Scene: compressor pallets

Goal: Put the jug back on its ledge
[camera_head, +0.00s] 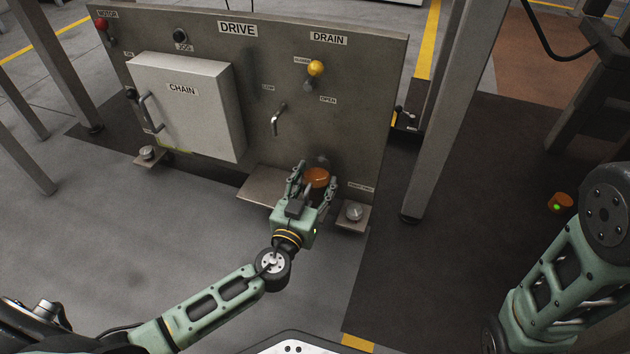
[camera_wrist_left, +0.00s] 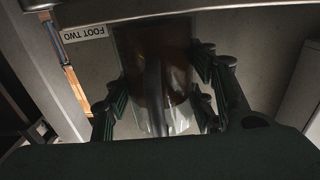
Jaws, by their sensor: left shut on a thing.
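The jug (camera_head: 317,178) is clear with an orange-brown content and is in front of the grey panel's lower right part. My left gripper (camera_head: 312,186) is shut on it, one finger on each side. In the left wrist view the jug (camera_wrist_left: 160,85) stands between the finger pads, brown at one end and clear at the other. A flat ledge (camera_head: 262,187) juts from the panel's foot, just left of and behind the gripper. The gripper hides part of it, and I cannot tell whether the jug touches it. My right gripper is out of view.
The grey panel (camera_head: 215,90) carries a white CHAIN box (camera_head: 185,105), a yellow knob (camera_head: 316,68) and a metal handle (camera_head: 278,118). Small shelves with round fittings (camera_head: 353,212) sit low on it. A grey post (camera_head: 440,120) stands to the right. Open floor lies left.

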